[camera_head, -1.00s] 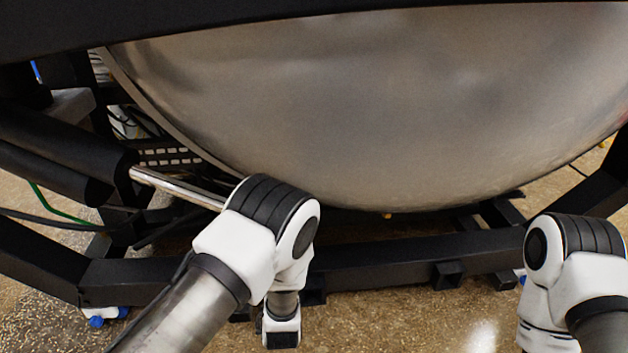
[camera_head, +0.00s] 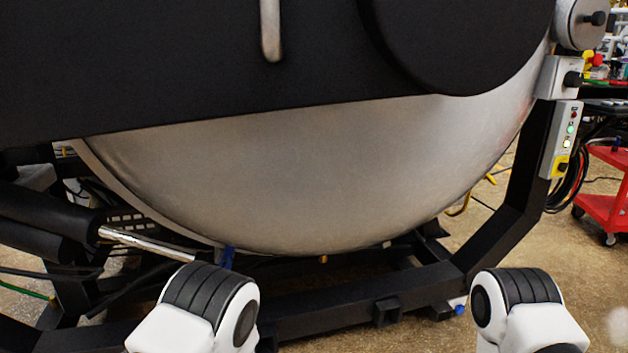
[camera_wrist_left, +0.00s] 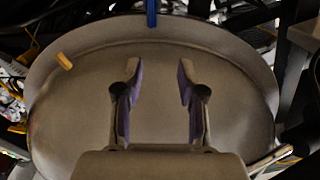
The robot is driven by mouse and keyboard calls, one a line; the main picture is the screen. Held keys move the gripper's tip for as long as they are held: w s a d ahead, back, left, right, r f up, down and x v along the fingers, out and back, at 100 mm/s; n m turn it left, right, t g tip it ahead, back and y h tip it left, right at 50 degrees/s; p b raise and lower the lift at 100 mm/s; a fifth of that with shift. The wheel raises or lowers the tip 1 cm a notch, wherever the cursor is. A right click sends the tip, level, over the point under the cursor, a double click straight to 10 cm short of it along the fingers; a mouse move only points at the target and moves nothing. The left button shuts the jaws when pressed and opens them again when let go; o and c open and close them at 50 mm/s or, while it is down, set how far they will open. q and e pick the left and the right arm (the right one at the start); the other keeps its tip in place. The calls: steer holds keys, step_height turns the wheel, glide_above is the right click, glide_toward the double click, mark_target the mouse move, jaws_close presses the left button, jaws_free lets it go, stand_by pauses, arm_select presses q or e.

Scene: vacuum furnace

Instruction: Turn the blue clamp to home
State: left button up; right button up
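A blue clamp (camera_head: 228,257) shows as a small upright piece at the lower rim of the big metal vessel (camera_head: 300,180), left of its lowest point. In the left wrist view, a blue bar (camera_wrist_left: 152,12), seemingly the same clamp, is at the top edge, partly cut off by the frame. My left gripper (camera_wrist_left: 158,68) is open and empty, its two fingers spread below the blue bar and apart from it. In the head view only upper links of my two arms show at the bottom; both grippers are out of that picture.
A black frame beam (camera_head: 350,306) runs under the vessel. A metal rod (camera_head: 145,242) from a black cylinder is at left. A control box with lights (camera_head: 562,140) and a red cart (camera_head: 606,200) stand at right. An orange-yellow piece (camera_wrist_left: 63,61) sits on the vessel rim.

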arm_select(q)
steer(key=s+a+r+g+p, duration=0.8)
steer(key=s+r+p, duration=0.5)
steer(key=p, duration=1)
steer(key=s+d+n+g+h+p, duration=0.2)
steer(key=s+g+h+p, duration=0.3)
steer(key=s, duration=2)
steer(key=g, duration=0.4)
steer(key=shift+s+d+f+p, duration=0.25)
steer(key=shift+s+d+p, duration=0.05)
steer(key=shift+d+p, duration=0.1)
steer(key=shift+a, duration=0.1)
